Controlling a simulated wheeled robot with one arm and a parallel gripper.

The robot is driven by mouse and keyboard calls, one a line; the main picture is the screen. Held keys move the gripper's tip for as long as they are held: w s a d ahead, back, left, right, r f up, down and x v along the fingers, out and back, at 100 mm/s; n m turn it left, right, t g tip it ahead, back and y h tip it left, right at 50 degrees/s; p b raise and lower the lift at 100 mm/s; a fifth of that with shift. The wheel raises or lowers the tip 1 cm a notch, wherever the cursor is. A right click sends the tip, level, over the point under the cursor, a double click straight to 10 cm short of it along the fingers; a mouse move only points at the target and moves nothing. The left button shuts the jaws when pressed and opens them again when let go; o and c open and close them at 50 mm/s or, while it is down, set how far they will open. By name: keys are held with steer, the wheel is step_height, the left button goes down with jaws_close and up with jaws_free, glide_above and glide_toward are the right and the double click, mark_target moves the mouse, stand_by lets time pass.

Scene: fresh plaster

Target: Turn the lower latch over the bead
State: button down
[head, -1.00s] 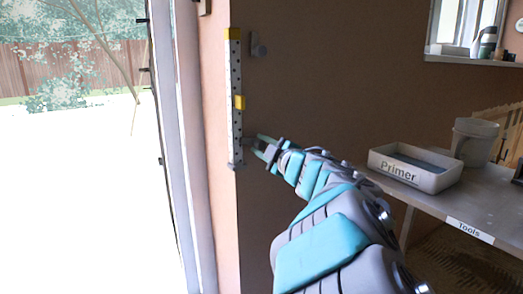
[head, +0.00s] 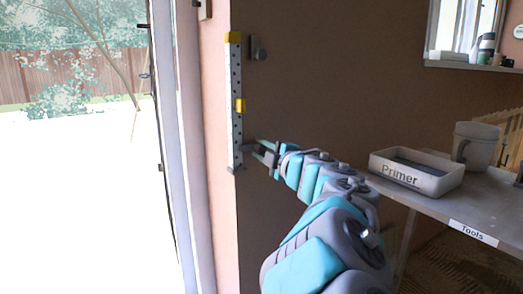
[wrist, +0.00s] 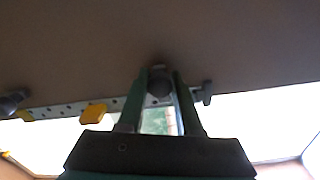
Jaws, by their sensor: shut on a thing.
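The bead (head: 236,130) is a pale perforated strip standing upright along the wall corner, with yellow pieces at its top and middle. It also runs across the wrist view (wrist: 65,110). My gripper (head: 262,153) is at the wall just right of the bead's lower part. In the wrist view my gripper (wrist: 160,88) has its green fingers on both sides of the dark round lower latch (wrist: 159,84) and is shut on it. The fingers partly hide the latch, so its exact angle over the bead is unclear. The upper latch (head: 258,49) sits beside the bead, apart from it.
A grey piece (head: 236,169) is at the bead's foot. At right, a bench (head: 480,212) holds a Primer tray (head: 415,180) and a whitish bucket (head: 474,145). A window sill (head: 470,65) is above. A bright doorway opens at left.

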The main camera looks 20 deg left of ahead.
steer(key=c, duration=0.6)
jaws_free()
steer(key=shift+s, duration=0.1)
steer(key=shift+v, duration=3.85)
